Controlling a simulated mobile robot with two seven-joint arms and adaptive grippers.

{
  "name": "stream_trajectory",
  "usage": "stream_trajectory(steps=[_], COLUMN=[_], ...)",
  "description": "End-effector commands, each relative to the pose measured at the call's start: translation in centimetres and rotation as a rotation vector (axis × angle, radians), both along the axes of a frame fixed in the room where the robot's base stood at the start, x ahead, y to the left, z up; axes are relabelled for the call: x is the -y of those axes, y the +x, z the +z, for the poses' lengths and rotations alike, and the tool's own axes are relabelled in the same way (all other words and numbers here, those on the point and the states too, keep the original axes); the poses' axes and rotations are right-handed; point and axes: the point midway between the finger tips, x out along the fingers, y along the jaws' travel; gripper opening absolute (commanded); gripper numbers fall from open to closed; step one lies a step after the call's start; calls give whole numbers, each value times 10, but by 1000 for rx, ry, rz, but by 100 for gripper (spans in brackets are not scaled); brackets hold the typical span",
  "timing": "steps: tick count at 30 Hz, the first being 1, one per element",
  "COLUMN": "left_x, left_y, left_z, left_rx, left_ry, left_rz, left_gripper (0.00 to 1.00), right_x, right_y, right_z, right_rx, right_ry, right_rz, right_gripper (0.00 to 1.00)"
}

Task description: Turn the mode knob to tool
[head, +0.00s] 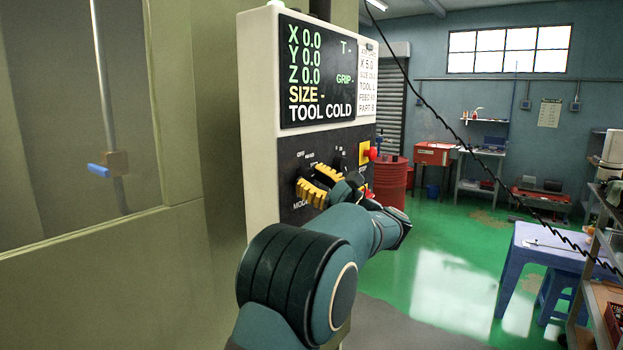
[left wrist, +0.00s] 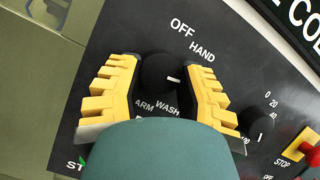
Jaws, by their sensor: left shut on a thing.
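The black mode knob (left wrist: 156,72) is on the dark control panel (head: 290,150). In the left wrist view its white mark points to the right of the picture, below the word HAND. OFF, HAND, ARM and WASH are readable around it. Other labels are hidden by my gripper, and I see no TOOL label by the knob. My left gripper (head: 318,187) is shut on the knob, with a yellow ribbed finger on either side; it also shows in the left wrist view (left wrist: 160,90). My right gripper is not in view.
Above the panel, a screen (head: 318,75) reads TOOL COLD. A smaller knob (left wrist: 258,132) and a red stop button (left wrist: 312,157) sit right of the mode knob. A machine door with a blue-ended handle (head: 98,170) is at left.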

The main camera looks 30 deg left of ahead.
Motion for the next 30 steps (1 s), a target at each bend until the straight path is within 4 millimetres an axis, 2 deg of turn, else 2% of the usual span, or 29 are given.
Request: stream_trajectory(steps=[9,24,25,27,28,30], left_x=[-1,-1,-1,-1,-1,-1], left_y=[0,0,0,0,0,0], left_z=[0,0,0,0,0,0], left_rx=[125,147,147,146,146,146], left_ry=[-10,-12,-12,-12,-12,-12], left_rz=[3,3,3,2,2,2], left_gripper=[3,2,44,69,73,73], right_x=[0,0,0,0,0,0], right_y=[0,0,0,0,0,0], right_z=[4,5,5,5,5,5], right_rx=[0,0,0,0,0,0], right_ry=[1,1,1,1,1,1], right_rz=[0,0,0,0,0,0], right_gripper=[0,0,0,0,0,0])
